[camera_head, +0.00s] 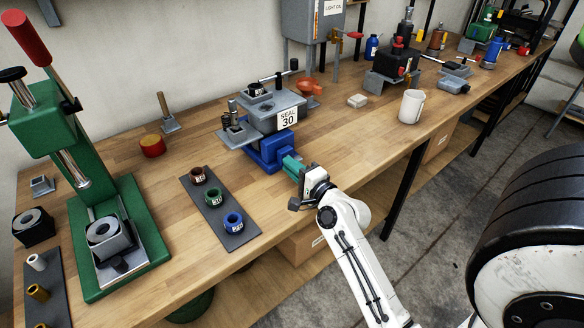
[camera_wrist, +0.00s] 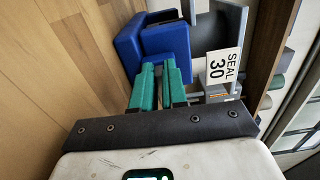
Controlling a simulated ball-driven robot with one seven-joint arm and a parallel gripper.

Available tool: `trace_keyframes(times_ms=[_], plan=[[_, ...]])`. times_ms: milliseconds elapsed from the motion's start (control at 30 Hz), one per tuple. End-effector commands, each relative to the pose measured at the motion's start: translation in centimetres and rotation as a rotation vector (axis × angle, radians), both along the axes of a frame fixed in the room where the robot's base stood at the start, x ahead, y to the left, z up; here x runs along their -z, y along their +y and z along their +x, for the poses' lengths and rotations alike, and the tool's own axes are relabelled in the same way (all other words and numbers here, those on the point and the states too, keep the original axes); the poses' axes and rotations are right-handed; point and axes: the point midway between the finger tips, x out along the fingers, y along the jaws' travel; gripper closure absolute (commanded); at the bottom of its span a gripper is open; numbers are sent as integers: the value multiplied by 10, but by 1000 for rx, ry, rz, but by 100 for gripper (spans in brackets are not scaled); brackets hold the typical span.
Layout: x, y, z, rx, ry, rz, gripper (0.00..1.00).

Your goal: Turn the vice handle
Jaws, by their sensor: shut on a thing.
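The blue vice (camera_head: 264,152) sits at the front edge of the bench, under a grey block marked "SEAL 30" (camera_head: 284,118). In the wrist view the vice (camera_wrist: 166,38) lies just beyond my fingertips and the label (camera_wrist: 223,66) is to their right. My gripper (camera_head: 291,163) reaches the vice's front side from the lower right. Its teal fingers also show in the wrist view (camera_wrist: 158,76), close together at the vice's front. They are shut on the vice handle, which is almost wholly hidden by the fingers.
A dark strip (camera_head: 217,214) with several coloured rings lies left of the vice. A green press (camera_head: 130,238) stands further left. A white mug (camera_head: 411,107) and a small pale block (camera_head: 357,101) stand to the right. The wood between vice and mug is clear.

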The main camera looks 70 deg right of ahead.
Motion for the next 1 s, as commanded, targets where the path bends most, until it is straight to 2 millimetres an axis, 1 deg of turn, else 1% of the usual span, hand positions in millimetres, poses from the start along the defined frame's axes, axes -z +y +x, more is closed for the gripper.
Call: trace_keyframes(times_ms=[100, 133, 367, 600, 733, 867, 1000], plan=[[2, 1, 0, -2, 2, 4, 100], [2, 1, 0, -2, 2, 4, 84], [1, 0, 0, -1, 1, 3, 62], [1, 0, 0, -1, 0, 2, 62], [2, 4, -6, 0, 1, 3, 62], [3, 13, -21, -1, 2, 4, 62], [4, 26, -43, 0, 4, 3, 62]])
